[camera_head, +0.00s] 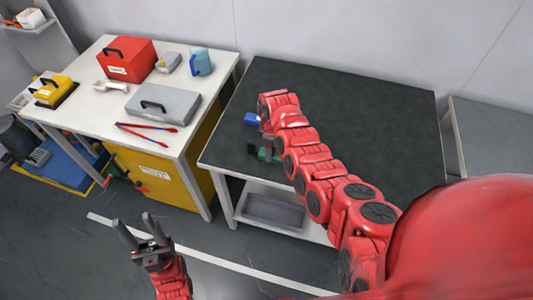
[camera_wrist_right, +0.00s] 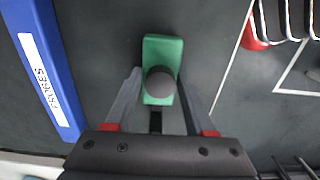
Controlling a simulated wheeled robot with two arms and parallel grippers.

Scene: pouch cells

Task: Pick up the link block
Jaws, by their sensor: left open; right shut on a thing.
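The link block seems to be the green block (camera_wrist_right: 163,48) with a round dark grey knob, seen from above in the right wrist view. My right gripper (camera_wrist_right: 159,88) has a finger on each side of the knob and is shut on the block. In the head view the green block (camera_head: 265,155) shows only as a small patch at the left part of the dark table, partly hidden by my right gripper (camera_head: 262,147). I cannot tell whether it touches the tabletop. My left gripper (camera_head: 143,228) is open and empty, over the floor in front of the tables.
A blue labelled box (camera_wrist_right: 42,65) lies left of the block; it also shows in the head view (camera_head: 251,119). The dark tabletop (camera_head: 370,110) is mostly clear. A white table (camera_head: 100,70) holds cases and tools.

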